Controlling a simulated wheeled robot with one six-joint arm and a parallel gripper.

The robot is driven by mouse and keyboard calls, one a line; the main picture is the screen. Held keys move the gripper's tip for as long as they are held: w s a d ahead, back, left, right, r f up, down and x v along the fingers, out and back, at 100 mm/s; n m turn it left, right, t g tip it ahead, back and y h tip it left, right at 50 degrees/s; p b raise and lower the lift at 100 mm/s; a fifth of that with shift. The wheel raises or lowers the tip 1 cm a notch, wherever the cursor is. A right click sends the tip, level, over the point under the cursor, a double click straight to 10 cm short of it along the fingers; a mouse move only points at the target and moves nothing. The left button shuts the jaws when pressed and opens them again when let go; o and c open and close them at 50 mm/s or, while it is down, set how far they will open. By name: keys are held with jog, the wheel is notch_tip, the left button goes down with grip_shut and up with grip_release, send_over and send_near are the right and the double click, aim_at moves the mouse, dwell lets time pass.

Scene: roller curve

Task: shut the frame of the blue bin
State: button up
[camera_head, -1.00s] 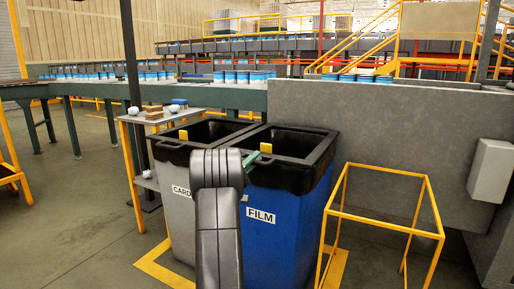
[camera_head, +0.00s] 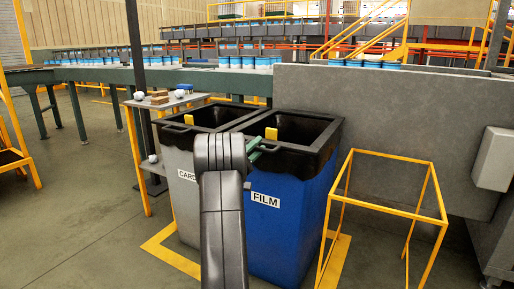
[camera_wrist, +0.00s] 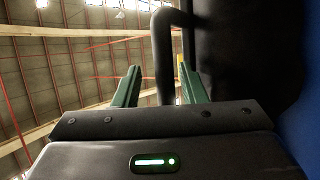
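The blue bin (camera_head: 290,225) labelled FILM stands in the middle of the head view. Its black frame (camera_head: 318,160) sits around the top, with a wide opening and a yellow tab; I cannot tell whether a gap remains under it. My gripper (camera_head: 257,149) is at the front-left part of this frame, mostly hidden behind my arm. In the wrist view my gripper's green fingers (camera_wrist: 160,86) are apart. A dark bent bar, like a handle (camera_wrist: 163,55), shows between the fingers, and I cannot tell whether they touch it. The blue bin wall (camera_wrist: 306,90) is at the right edge.
A grey bin (camera_head: 181,195) labelled CARD stands close on the left. A yellow tube stand (camera_head: 395,212) is at the right, before a grey wall panel (camera_head: 400,110). A small table (camera_head: 165,105) is behind the bins at left.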

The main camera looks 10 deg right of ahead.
jog(key=p+v, duration=0.2)
jog(key=v, duration=1.1)
jog(key=shift+a+p, duration=0.2)
jog(key=shift+p, duration=0.2)
jog(key=shift+s+f, duration=0.1)
jog(key=b+x, duration=0.3)
jog(key=x, duration=1)
jog(key=shift+f, duration=0.15)
jog(key=shift+w+d+r, duration=0.2)
jog(key=shift+d+r, duration=0.15)
jog(key=shift+d, duration=0.2)
jog(key=shift+r, duration=0.25)
jog(key=shift+a, duration=0.1)
